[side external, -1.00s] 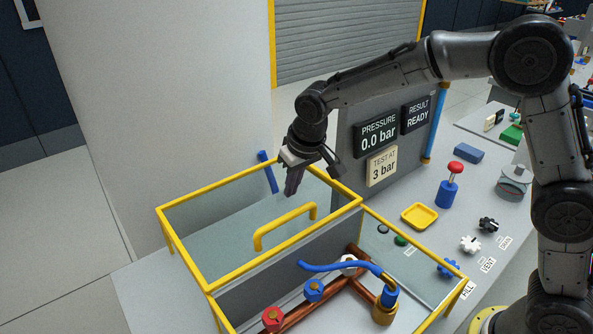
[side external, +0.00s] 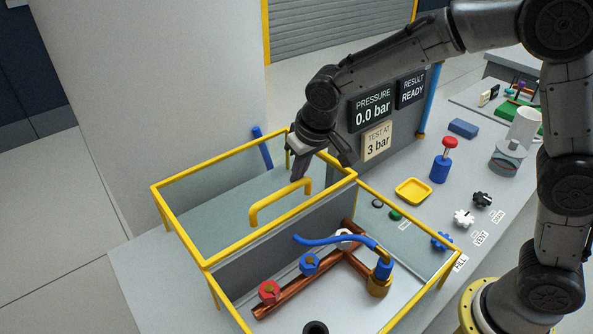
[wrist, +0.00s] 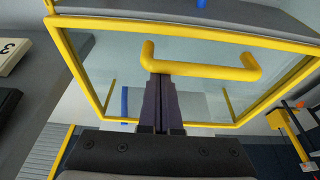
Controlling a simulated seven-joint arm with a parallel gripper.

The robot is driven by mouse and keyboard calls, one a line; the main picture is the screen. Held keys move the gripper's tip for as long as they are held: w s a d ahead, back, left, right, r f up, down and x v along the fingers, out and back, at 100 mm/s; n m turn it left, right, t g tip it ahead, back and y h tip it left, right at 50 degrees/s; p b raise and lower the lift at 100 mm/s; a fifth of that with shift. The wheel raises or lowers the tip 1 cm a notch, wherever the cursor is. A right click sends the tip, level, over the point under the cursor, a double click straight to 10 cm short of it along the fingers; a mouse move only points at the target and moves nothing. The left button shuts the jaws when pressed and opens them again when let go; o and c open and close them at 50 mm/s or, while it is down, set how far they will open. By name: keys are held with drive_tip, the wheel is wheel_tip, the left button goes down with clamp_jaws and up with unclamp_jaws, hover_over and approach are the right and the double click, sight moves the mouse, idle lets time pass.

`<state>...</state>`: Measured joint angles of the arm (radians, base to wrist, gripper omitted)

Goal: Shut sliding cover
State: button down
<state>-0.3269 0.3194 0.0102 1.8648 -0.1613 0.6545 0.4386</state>
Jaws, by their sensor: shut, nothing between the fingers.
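The sliding cover (side external: 205,252) is a clear panel in a yellow frame with a yellow bar handle (side external: 266,205). It stands over the left rear part of the case, and the front right part, with copper pipes, is uncovered. In the wrist view the handle (wrist: 200,70) crosses just beyond the fingertips. My gripper (side external: 297,178) is shut and empty, with its fingers pointing down at the handle's right rear end. In the wrist view its fingertips (wrist: 161,78) overlap the handle's left part; I cannot tell whether they touch it.
In the open part are copper pipes (side external: 290,293) with red and blue caps and a blue hose (side external: 335,239). A grey panel (side external: 345,128) with displays stands behind the gripper. A yellow tray (side external: 413,191) and several knobs are on the bench to the right.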

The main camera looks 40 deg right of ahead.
drive_tip(key=s, duration=2.7)
drive_tip(key=shift+s, duration=0.2)
drive_tip(key=shift+d+f, duration=0.15)
